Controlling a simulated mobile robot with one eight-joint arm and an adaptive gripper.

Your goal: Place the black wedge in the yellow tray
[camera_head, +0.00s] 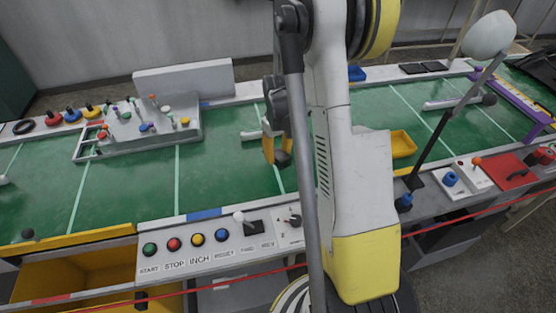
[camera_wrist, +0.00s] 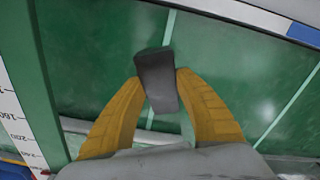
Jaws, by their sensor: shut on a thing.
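The black wedge (camera_wrist: 157,80) is a dark grey block held between the two yellow fingers of my gripper (camera_wrist: 160,82) in the wrist view. My gripper is shut on it, over the green table surface. In the head view my gripper (camera_head: 277,157) points down over the middle of the green table, left of my white arm; the wedge is hard to make out there. The yellow tray (camera_head: 402,144) lies on the green surface to the right of my arm, partly hidden by it. It looks empty. The wedge and the tray are apart.
A button panel (camera_head: 205,243) runs along the table's front edge. A grey fixture (camera_head: 145,125) with several small knobs stands at the back left.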

